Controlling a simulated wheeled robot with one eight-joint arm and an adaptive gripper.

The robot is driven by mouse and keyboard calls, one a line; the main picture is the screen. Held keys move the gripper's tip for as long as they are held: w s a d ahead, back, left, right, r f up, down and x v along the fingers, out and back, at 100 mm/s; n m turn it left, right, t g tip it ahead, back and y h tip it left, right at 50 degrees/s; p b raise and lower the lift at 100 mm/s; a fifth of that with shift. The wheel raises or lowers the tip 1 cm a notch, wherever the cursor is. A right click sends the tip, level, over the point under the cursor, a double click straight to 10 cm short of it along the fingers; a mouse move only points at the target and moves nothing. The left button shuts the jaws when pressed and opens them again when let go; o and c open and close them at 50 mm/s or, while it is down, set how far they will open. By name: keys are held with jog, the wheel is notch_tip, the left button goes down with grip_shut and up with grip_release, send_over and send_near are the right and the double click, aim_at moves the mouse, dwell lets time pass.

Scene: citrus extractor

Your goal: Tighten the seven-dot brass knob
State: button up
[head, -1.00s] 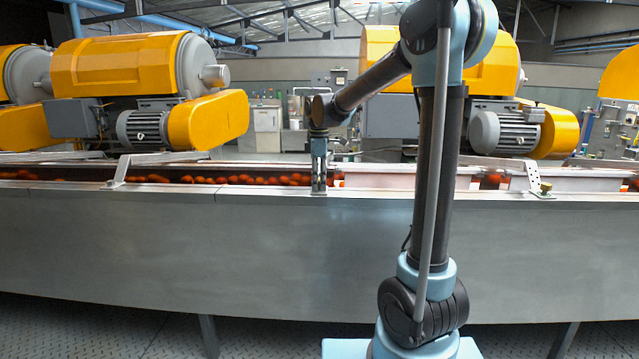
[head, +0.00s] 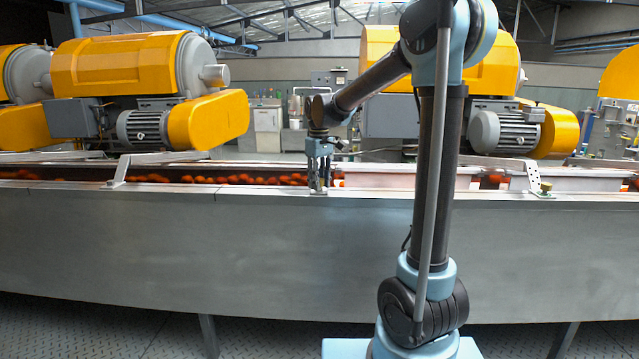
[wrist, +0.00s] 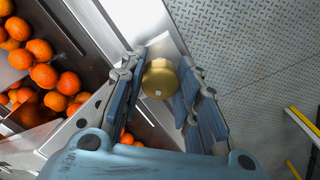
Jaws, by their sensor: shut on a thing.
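A round brass knob (wrist: 160,78) shows from above in the wrist view, on the metal ledge of the trough. A small pale mark is on its top, too small to read as a number of dots. My gripper (wrist: 158,92) points down and is shut on this knob, with one blue finger on each side. In the head view my gripper (head: 319,187) is at the trough's front rim, and the knob is hidden behind its fingers. A second brass knob (head: 545,188) stands by a bracket farther right on the rim.
The long metal trough (head: 230,240) runs across the view. Oranges (head: 240,179) lie inside it, and several show at left in the wrist view (wrist: 42,75). A slanted bracket (head: 140,163) stands left of my gripper. Yellow machines (head: 120,65) stand behind. Checkered floor (wrist: 250,50) lies beyond the rim.

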jog(key=m, duration=0.4)
jog(key=shift+w+m, duration=0.15)
jog(key=shift+m, duration=2.45)
jog(key=o, duration=1.1)
notch_tip(320, 180, up, 12)
jog(key=shift+f, duration=0.1)
